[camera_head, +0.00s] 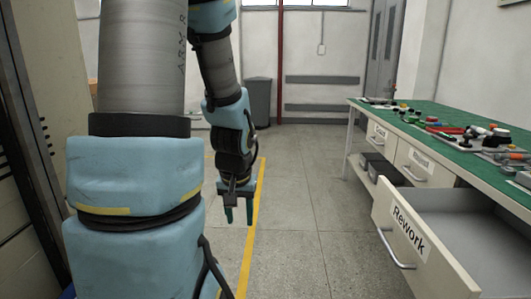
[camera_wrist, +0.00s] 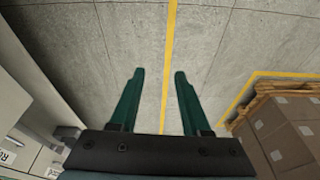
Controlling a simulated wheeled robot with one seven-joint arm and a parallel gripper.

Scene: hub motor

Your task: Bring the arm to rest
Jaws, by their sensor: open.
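My gripper (camera_head: 238,212) hangs pointing down at the end of my blue and grey arm, above the bare floor left of the workbench. In the wrist view its two green fingers (camera_wrist: 158,102) stand apart with only floor and a yellow line between them. It is open and empty and touches nothing that I can see. Part of my arm fills the left of the head view and hides what is behind it.
A workbench (camera_head: 412,128) with a green top and several small parts stands at right. Its "Rework" drawer (camera_head: 405,237) is pulled out and looks empty. A grey bin (camera_head: 258,101) stands at the back. Boxes on a pallet (camera_wrist: 283,130) show in the wrist view. The middle floor is clear.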

